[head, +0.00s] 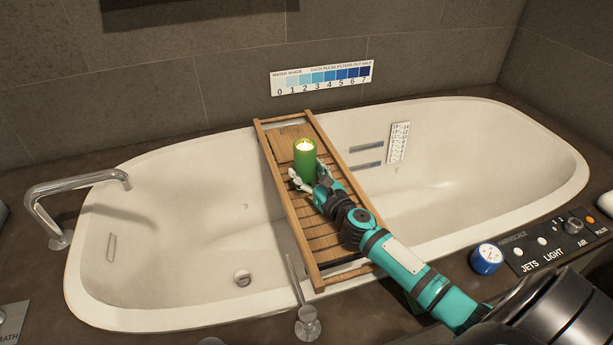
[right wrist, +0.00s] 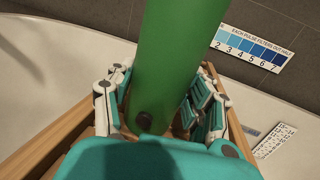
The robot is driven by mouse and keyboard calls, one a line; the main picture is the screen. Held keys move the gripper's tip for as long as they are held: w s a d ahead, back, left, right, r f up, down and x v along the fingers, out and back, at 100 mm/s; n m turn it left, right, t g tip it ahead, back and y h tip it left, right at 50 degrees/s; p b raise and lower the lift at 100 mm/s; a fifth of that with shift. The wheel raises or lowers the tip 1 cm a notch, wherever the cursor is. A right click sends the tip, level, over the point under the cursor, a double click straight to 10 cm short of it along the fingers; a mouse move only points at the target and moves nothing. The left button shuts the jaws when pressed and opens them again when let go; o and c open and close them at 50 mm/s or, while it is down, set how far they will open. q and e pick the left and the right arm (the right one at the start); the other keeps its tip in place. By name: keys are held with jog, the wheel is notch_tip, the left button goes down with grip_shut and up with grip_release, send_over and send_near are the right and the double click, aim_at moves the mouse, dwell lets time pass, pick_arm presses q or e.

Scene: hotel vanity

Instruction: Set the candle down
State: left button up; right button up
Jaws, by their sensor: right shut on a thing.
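A green candle (head: 305,163) with a lit, pale top stands upright at the wooden bath tray (head: 323,247) in the head view. The tray lies across the white tub. My right gripper (head: 308,183) is shut on the candle's lower part. In the right wrist view the candle (right wrist: 168,60) rises between the two fingers of my right gripper (right wrist: 160,108). The candle's base is mostly hidden by the gripper, so I cannot tell whether it touches the slats. My left gripper is not in view.
The white bathtub (head: 190,215) surrounds the tray. A chrome faucet (head: 80,185) is at the left. A blue knob (head: 486,259) and a black control panel (head: 550,240) are at the right. A numbered colour chart (head: 322,78) is on the wall. The tray's front slats look clear.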

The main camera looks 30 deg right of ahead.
dwell(0.3)
jog(key=o, duration=0.8)
jog(key=shift+f, duration=0.2)
jog(key=o, duration=0.5)
jog(key=shift+r, duration=0.3)
jog(key=s, duration=1.2)
jog(key=shift+f+p, duration=0.15)
jog(key=shift+p, duration=0.25)
